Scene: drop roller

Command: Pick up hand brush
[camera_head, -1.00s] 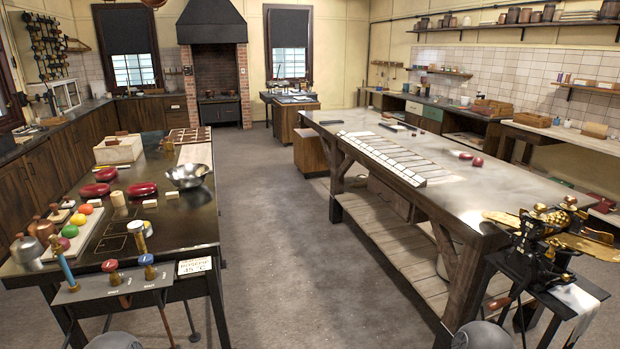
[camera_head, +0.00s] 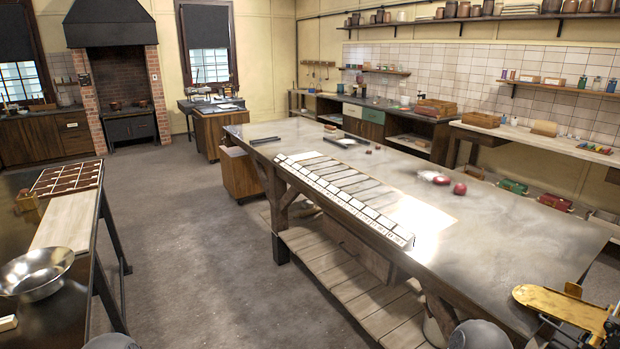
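I cannot make out a hand brush for certain in the head view. Small items lie on the long grey-topped table (camera_head: 480,223): a small brown piece (camera_head: 330,127) at its far end, a dark flat tray (camera_head: 345,142), and a dark bar (camera_head: 265,140) at the left edge. They are too small to identify surely. Neither of my grippers is in view; only rounded grey parts of mine show at the bottom edge.
Red round things (camera_head: 460,189) and a slatted white-edged rack (camera_head: 345,194) are on the long table. A dark table with a metal bowl (camera_head: 36,272) stands at left. Grey floor (camera_head: 195,235) between them is clear. A brass machine (camera_head: 565,306) stands at lower right.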

